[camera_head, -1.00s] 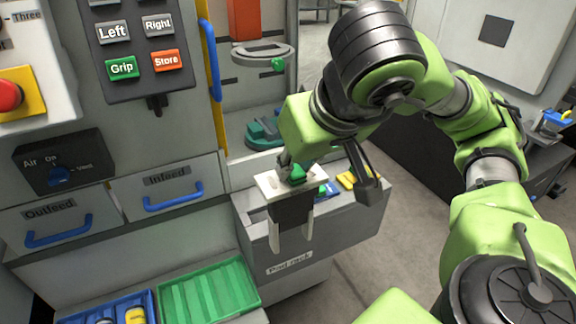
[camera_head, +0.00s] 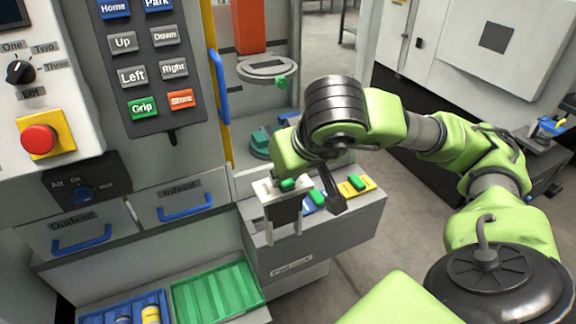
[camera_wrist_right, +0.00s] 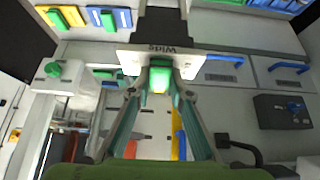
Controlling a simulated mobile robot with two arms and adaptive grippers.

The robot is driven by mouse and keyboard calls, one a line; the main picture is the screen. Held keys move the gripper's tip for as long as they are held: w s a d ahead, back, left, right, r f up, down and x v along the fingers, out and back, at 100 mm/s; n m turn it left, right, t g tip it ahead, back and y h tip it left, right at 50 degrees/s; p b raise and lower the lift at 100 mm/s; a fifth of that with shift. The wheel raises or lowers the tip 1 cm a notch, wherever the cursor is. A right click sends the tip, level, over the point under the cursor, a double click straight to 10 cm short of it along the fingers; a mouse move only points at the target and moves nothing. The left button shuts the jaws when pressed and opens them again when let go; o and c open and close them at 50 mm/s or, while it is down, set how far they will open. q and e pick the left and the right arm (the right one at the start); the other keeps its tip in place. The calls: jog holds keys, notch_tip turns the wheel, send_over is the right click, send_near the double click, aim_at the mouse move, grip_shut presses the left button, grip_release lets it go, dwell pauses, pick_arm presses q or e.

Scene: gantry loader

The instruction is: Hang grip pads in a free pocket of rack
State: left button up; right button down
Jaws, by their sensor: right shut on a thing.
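My right gripper (camera_wrist_right: 160,88) is shut on the green knob of the grip pads, which have a white top plate (camera_wrist_right: 158,63) marked "Wide". In the head view the held grip pads (camera_head: 283,207) have a dark body and two pale prongs pointing down. They are at the left part of the grey pad rack (camera_head: 350,232), and the prongs show in front of its front wall. I cannot tell their exact height above it. Blue pads (camera_head: 315,199) and yellow pads (camera_head: 368,186), each with a green knob, sit in the rack to the right. My left gripper is not in view.
Left of the rack are the Infeed drawer (camera_head: 176,196) and Outfeed drawer (camera_head: 75,228). Below are a green tray (camera_head: 215,290) and a blue tray (camera_head: 100,316). A control panel (camera_head: 150,70) stands above. Open floor (camera_head: 395,235) lies right of the rack.

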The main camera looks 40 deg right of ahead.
jog(key=shift+w+d+f, duration=0.1)
jog(key=shift+w+d, duration=0.1)
jog(key=shift+w, duration=0.7)
jog(key=w+d+f, duration=0.1)
jog(key=w, duration=0.5)
jog(key=shift+w+d, duration=0.15)
jog(key=shift+d, duration=0.1)
jog(key=shift+f, duration=0.15)
jog(key=shift+f+b, duration=0.25)
jog(key=shift+b, duration=0.05)
jog(key=shift+f, duration=0.15)
notch_tip(320, 180, down, 8)
jog(key=b, duration=0.7)
jog(key=shift+b, duration=0.35)
dwell(0.4)
jog(key=shift+r, duration=0.25)
